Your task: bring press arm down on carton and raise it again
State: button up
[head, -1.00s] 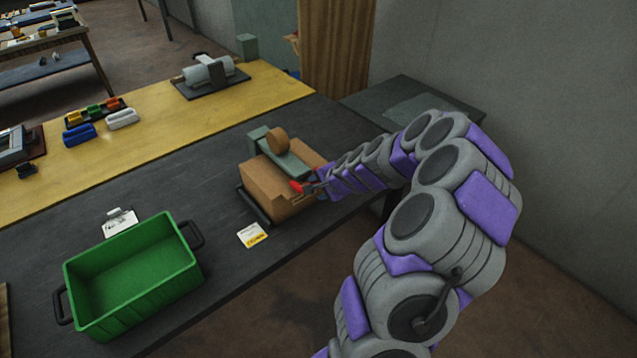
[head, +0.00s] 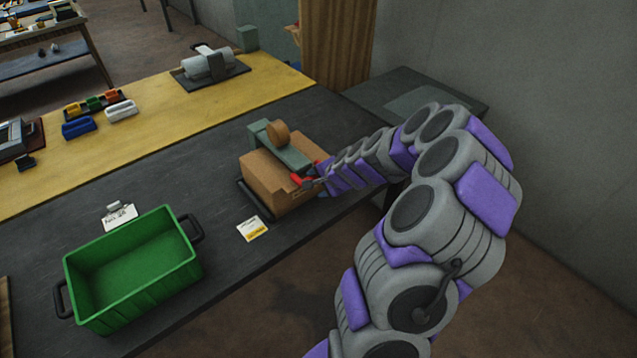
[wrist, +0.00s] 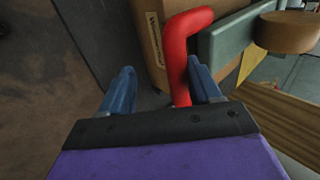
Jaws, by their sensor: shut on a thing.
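The brown carton (head: 265,184) sits on the dark bench top, in a low dark frame. The grey-green press arm (head: 288,157) with a round wooden disc (head: 278,133) lies over the carton's top; I cannot tell whether they touch. My gripper (head: 314,184) is at the carton's right end, shut on the red handle (head: 303,181). In the wrist view the bent red handle (wrist: 178,60) rises between my blue fingers, nearer the right one. The carton (wrist: 148,40) shows behind it, and the press arm (wrist: 228,40) is at the right. The handle's lower end is hidden.
A roll on a dark stand (head: 212,72) and coloured blocks (head: 80,127) are on the yellow strip behind. A wall is at the right.

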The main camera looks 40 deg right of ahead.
jog(key=shift+d, duration=0.1)
jog(key=p+v, duration=0.3)
jog(key=v, duration=1.4)
jog(key=shift+p, duration=0.3)
jog(key=shift+r, duration=0.1)
dwell(0.6)
jog(key=s+a+r+n+g+y, duration=0.1)
jog(key=s+a+n+g, duration=0.15)
jog(key=a, duration=0.45)
jog(key=s+a+r+n+g+y, duration=0.1)
jog(key=a+n, duration=0.3)
jog(key=a, duration=0.4)
jog(key=s+a+r+n+g+y, duration=0.1)
jog(key=s+a+n+g, duration=0.1)
jog(key=a+n, duration=0.35)
jog(key=s+a+r+n+g+h, duration=0.1)
jog(key=s+a+n+g, duration=0.1)
jog(key=s, duration=0.7)
jog(key=s+a+r+n+g+h, duration=0.1)
jog(key=s+a+n+g+h, duration=0.1)
jog(key=s+a, duration=0.3)
jog(key=s+n, duration=0.1)
jog(key=s, duration=0.2)
jog(key=shift+s+n, duration=0.3)
jog(key=shift+s, duration=0.1)
